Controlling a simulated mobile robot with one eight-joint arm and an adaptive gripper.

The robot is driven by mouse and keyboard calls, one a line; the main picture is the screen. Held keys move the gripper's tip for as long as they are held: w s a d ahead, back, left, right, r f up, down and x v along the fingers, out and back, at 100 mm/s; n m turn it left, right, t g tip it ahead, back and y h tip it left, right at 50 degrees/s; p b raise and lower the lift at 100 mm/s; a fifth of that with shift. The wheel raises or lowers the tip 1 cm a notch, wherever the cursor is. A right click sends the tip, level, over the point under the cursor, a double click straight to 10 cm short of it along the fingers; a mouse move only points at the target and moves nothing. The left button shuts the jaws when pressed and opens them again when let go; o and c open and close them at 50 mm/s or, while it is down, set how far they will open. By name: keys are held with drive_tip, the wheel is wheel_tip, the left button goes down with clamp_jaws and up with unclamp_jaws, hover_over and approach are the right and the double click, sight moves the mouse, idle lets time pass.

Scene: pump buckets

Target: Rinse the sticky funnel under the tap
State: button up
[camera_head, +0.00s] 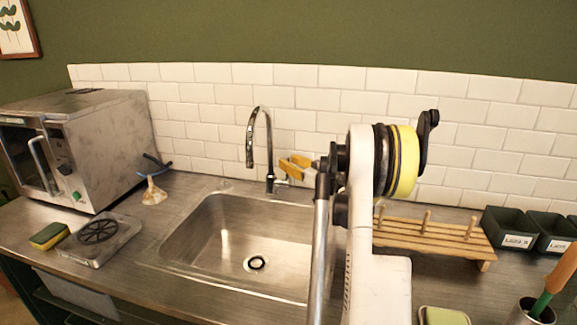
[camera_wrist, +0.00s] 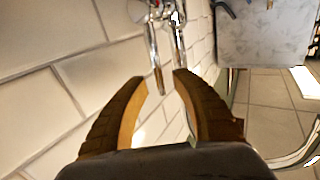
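The funnel (camera_head: 153,193) is small and pale beige, standing stem up on the counter beside the steel oven, left of the sink. I cannot make out any stickiness at this size. The chrome tap (camera_head: 268,150) rises behind the sink (camera_head: 215,222) with its spout curving over the basin; no water shows. My gripper (camera_head: 286,167), with yellow-orange fingers, is just right of the tap, above its base. In the wrist view my gripper (camera_wrist: 161,77) is open and empty, and chrome parts of the tap (camera_wrist: 153,45) show beyond the fingertips. The funnel is not clear there.
The steel oven (camera_head: 85,145) stands at the left. A tray with a black round grate (camera_head: 95,242) and a sponge (camera_head: 49,236) lie in front of it. A wooden peg rack (camera_head: 437,240) and dark bins (camera_head: 508,232) stand right of the sink. The basin is empty.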

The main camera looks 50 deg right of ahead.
drive_tip(key=shift+w, duration=0.25)
drive_tip(key=shift+c, duration=0.2)
clamp_jaws()
drive_tip(key=shift+s+a+f+n+b, duration=0.15)
drive_tip(key=shift+a+n+b, duration=0.15)
drive_tip(key=shift+b, duration=0.1)
drive_tip(key=shift+s+a+n+t, duration=0.15)
drive_tip(key=shift+a+n+t, duration=0.1)
drive_tip(key=shift+n+t, duration=0.05)
drive_tip(key=shift+o, duration=0.2)
unclamp_jaws()
